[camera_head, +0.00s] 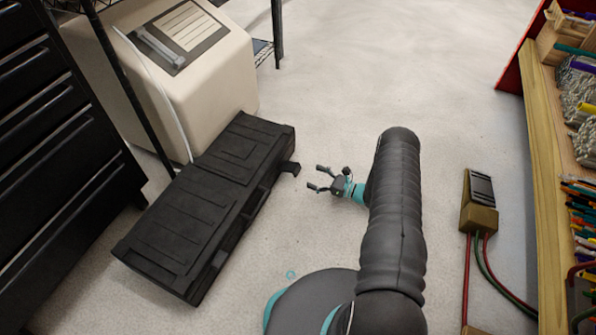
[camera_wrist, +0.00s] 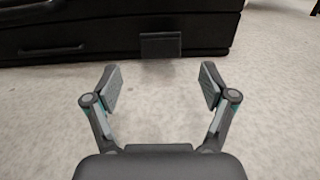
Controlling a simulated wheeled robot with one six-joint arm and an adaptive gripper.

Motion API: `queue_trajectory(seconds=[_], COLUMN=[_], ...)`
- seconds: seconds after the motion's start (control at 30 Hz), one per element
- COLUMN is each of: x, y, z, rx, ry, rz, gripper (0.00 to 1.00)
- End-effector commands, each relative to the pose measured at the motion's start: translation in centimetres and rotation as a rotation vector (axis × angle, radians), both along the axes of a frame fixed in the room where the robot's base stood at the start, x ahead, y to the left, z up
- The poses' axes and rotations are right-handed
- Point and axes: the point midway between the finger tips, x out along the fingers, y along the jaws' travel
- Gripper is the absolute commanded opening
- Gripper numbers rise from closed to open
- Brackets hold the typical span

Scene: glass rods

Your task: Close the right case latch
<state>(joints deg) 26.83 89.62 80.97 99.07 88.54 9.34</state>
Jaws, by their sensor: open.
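The black case (camera_head: 200,205) lies shut on the floor, with its front side toward my gripper. The right case latch (camera_head: 290,168) is a small black tab that sticks out from the front side near the case's far end. In the wrist view the latch (camera_wrist: 160,46) is a dark flap in front of the case wall (camera_wrist: 70,35), centred between my fingers. My gripper (camera_head: 317,178) is open and empty, a short way to the right of the latch and apart from it. Its spread fingers also show in the wrist view (camera_wrist: 159,85).
A beige box-shaped machine (camera_head: 215,75) stands behind the case, and a black drawer cabinet (camera_head: 60,150) is at the left. A wooden shelf (camera_head: 545,170) with glass rods and a brown pedal-like box (camera_head: 479,215) with cables are at the right. The floor (camera_head: 330,110) around my gripper is clear.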

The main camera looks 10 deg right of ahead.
Motion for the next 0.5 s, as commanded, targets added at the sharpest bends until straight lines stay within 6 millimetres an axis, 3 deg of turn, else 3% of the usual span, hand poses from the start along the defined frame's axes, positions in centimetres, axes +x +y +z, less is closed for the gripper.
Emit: queue_trajectory(seconds=[0.2, 0.5], x=[2.4, 4.2], y=[3.4, 5.9], z=[-0.1, 0.0], rx=[-0.002, -0.001], ry=[-0.001, 0.0], rz=[0.004, 0.002], gripper=[0.83, 0.83])
